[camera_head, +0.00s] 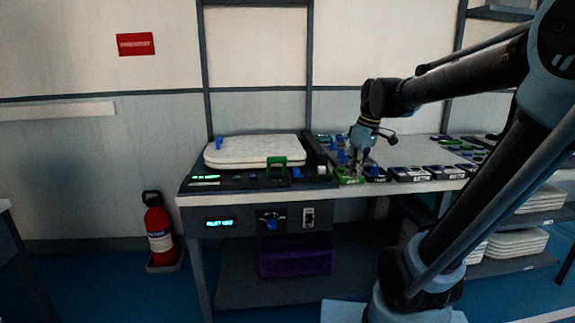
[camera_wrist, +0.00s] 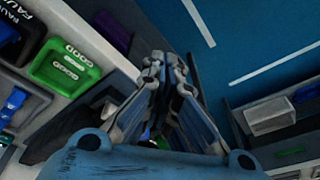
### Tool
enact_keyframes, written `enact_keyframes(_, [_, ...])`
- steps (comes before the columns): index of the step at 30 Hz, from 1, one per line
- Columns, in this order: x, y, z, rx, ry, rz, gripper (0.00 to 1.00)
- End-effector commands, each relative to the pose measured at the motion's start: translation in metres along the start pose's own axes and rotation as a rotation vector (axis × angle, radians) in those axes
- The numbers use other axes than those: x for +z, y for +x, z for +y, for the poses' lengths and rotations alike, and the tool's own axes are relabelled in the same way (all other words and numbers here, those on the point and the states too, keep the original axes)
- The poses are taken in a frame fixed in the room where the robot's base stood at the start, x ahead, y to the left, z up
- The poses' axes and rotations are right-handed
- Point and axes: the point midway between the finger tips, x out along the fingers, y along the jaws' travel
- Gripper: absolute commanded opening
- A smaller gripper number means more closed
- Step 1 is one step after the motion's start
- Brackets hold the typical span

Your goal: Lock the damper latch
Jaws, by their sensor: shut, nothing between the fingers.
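The test station (camera_head: 255,183) has a white seat-like lid (camera_head: 258,150) lying flat on it, with a green handle-shaped part (camera_head: 277,162) at its front edge. A small blue part (camera_head: 219,142) stands at the lid's left. Which part is the damper latch I cannot tell. My gripper (camera_head: 355,172) is to the right of the lid, low over a green bin at the table's front edge. In the wrist view my gripper (camera_wrist: 165,62) is shut and empty, with a green bin marked GOOD (camera_wrist: 65,67) to its left.
Black bins (camera_head: 408,174) line the table's front edge to the right. Below the station are a blue knob (camera_head: 271,223) on the front panel and a purple crate (camera_head: 296,260). A red fire extinguisher (camera_head: 157,228) stands on the floor at left, with clear blue floor nearby.

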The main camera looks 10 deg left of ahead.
Motion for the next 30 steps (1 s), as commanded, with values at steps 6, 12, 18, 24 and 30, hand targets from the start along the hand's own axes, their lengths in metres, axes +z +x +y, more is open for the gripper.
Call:
enact_keyframes(6, [-0.06, -0.011, 0.005, -0.05, -0.205, 0.015, 0.0])
enact_keyframes(12, [-0.113, -0.016, 0.007, -0.094, -0.393, 0.033, 0.0])
enact_keyframes(18, [-0.168, -0.016, 0.004, -0.136, -0.578, 0.056, 0.0])
enact_keyframes(24, [-0.215, -0.012, -0.002, -0.173, -0.742, 0.081, 0.0])
enact_keyframes(30, [-0.241, -0.008, -0.007, -0.193, -0.838, 0.097, 0.0])
